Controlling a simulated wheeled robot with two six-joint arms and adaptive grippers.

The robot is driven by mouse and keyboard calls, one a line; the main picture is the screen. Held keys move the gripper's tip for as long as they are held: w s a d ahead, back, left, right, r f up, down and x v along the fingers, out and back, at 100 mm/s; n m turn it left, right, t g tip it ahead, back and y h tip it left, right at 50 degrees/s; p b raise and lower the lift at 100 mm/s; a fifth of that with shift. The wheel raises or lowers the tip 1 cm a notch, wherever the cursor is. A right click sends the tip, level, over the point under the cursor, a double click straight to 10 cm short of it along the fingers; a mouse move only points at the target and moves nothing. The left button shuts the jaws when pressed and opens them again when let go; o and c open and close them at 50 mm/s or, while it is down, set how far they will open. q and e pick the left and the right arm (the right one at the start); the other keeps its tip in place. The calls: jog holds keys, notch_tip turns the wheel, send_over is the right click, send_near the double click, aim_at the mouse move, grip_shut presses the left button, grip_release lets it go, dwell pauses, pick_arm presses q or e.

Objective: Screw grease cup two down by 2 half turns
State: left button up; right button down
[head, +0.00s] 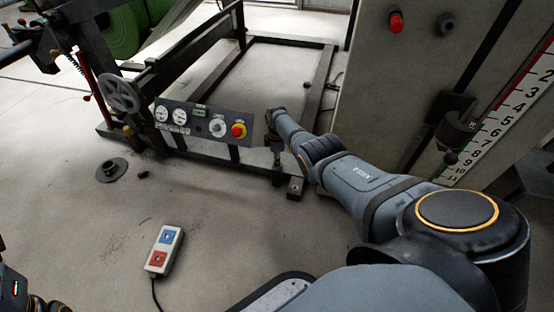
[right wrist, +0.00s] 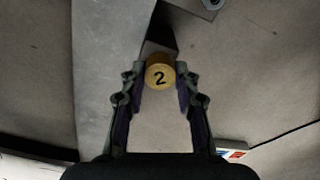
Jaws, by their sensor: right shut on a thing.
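Grease cup two (right wrist: 160,74) is a round brass cap with a black "2" on its top, in the middle of the right wrist view. My right gripper (right wrist: 160,82) has one finger on each side of the cup and is shut on it. In the head view my right arm reaches left and down to the machine frame, with the gripper (head: 275,150) pointing down at its lower rail. The cup itself cannot be made out there. My left arm shows only as a dark part at the lower left edge, with its gripper out of view.
A control panel (head: 203,122) with gauges and a red-yellow button stands just left of my right gripper. A handwheel (head: 119,92) is farther left. A pendant (head: 165,250) with blue and red buttons and a dark flanged part (head: 112,169) lie on the floor. A scaled cabinet stands right.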

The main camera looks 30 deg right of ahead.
jog(key=m, duration=0.4)
jog(key=shift+m, duration=0.3)
jog(key=m, duration=0.4)
jog(key=shift+m, duration=0.3)
jog(key=m, duration=0.3)
jog(key=shift+m, duration=0.3)
jog(key=m, duration=0.4)
jog(key=shift+m, duration=0.3)
jog(key=m, duration=0.4)
jog(key=shift+m, duration=0.3)
jog(key=m, duration=0.8)
jog(key=shift+m, duration=2.3)
